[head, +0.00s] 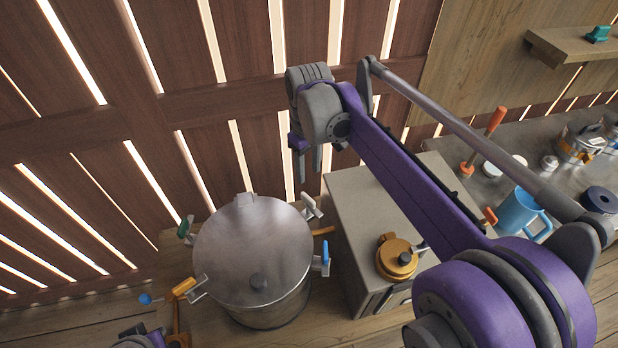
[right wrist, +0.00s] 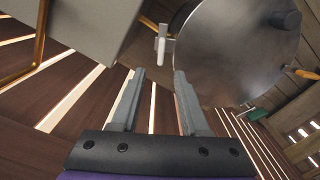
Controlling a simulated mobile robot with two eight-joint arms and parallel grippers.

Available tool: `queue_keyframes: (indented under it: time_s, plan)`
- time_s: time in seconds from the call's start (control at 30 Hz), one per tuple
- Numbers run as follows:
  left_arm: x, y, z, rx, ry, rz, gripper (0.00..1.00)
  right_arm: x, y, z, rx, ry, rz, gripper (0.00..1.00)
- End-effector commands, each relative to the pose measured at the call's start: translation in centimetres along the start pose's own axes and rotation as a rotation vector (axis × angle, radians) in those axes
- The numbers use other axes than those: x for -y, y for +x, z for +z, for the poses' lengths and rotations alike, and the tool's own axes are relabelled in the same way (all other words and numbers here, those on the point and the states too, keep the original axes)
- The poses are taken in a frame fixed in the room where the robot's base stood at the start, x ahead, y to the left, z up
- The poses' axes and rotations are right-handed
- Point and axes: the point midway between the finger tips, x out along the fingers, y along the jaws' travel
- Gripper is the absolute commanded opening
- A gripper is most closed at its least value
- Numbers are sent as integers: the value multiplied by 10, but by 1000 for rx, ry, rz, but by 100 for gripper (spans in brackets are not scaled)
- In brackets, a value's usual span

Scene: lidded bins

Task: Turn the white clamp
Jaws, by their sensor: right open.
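The white clamp (head: 311,206) sits on the back right rim of a round metal bin (head: 240,310) with a grey lid (head: 245,240). It also shows in the right wrist view (right wrist: 163,45), beyond and above the fingertips, with its pale handle hanging down. My right gripper (head: 316,168) is open and empty, above and behind the clamp and apart from it. Its two fingers (right wrist: 157,78) stand apart in the wrist view. Part of my left arm's end (head: 145,340) shows at the bottom left edge; its fingers cannot be made out.
The rim also carries a green clamp (head: 185,230), an orange clamp (head: 184,288) and a blue clamp (head: 325,258). A grey cabinet (head: 355,215) with a brass pot (head: 396,258) stands right of the bin. A slatted wooden wall (head: 200,130) is behind.

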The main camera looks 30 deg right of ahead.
Motion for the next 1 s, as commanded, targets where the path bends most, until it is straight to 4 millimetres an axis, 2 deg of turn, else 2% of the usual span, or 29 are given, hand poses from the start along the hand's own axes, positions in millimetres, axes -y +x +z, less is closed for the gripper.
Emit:
queue_keyframes:
  time_s: [0.17, 0.4, 0.6, 0.77, 1.0]
  plan:
    - [0, 2, 2, 2, 0, 0, 0, -1, 17, -1, 5, -3, -2, 45]
    - [0, 4, 5, 5, 0, 0, 0, -1, 63, -1, 4, -2, -2, 45]
    - [0, 6, 7, 6, 0, 0, 0, 0, 94, -1, 3, -2, -2, 45]
    - [0, 7, 8, 7, 0, 0, 0, 0, 106, 0, 3, -2, -1, 45]
    - [0, 7, 8, 7, 0, 0, 0, 0, 108, 0, 3, -2, -1, 45]
